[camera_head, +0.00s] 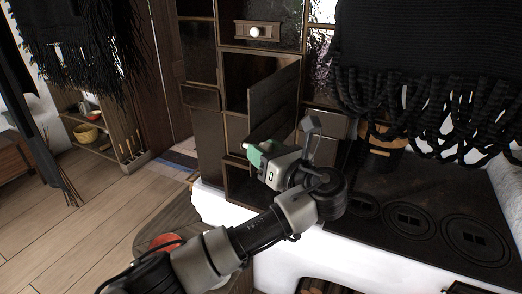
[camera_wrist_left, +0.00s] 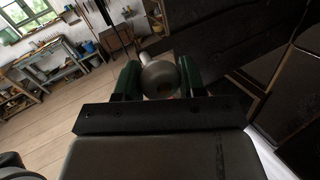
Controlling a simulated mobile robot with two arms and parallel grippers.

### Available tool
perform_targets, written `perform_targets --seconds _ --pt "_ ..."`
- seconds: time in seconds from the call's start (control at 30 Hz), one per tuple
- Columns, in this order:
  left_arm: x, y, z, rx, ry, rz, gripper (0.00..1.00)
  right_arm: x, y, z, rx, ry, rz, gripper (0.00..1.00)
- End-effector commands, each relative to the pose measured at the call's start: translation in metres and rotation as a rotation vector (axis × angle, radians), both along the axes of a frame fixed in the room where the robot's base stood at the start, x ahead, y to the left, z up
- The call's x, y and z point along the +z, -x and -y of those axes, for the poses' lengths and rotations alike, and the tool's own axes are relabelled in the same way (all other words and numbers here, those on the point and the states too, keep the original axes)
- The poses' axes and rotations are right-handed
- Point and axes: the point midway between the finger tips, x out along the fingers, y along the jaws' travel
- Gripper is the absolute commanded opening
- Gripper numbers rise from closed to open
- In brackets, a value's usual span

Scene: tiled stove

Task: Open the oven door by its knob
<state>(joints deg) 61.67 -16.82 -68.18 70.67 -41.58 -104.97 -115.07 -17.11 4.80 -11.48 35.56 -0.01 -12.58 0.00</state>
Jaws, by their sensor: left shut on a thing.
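The oven door (camera_head: 275,98) is a dark panel that stands swung out from the tiled stove, with an open compartment (camera_head: 237,72) beside it. My left gripper (camera_head: 254,153) is at the door's lower part, its green fingers pointing left. In the left wrist view, my left gripper (camera_wrist_left: 160,82) is shut on a round, pale metallic knob (camera_wrist_left: 159,76), which sits between the two green fingers. The knob's mount on the door is hidden from the wrist camera. My right gripper does not show clearly in either view.
A small panel with a white knob (camera_head: 256,32) is higher on the stove. The black cooktop (camera_head: 405,205) with round plates lies at right, under dark fringed cloth (camera_head: 430,50). A round stool (camera_head: 150,235) with a red item stands near my left arm. Wooden floor (camera_head: 75,225) is open at left.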

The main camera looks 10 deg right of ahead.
Motion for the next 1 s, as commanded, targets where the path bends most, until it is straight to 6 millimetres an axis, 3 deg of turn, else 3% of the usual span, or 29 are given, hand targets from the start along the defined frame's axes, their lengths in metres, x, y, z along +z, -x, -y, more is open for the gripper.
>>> perform_targets --seconds 0.17,0.2,0.37,0.73,1.0 --pt "0.001 0.0 0.0 -0.002 0.002 0.001 0.0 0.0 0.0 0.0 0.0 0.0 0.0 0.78" --pt "0.001 0.0 0.0 -0.002 0.002 0.001 0.43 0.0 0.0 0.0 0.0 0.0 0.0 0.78" --pt "0.001 0.0 0.0 -0.002 0.001 0.0 0.66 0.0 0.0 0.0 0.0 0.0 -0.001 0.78" --pt "0.0 -0.003 -0.006 -0.015 0.0 0.0 0.66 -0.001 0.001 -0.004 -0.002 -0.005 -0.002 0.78" --pt "-0.001 -0.023 -0.044 -0.137 0.0 0.0 0.66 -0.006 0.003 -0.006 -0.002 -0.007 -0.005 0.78"
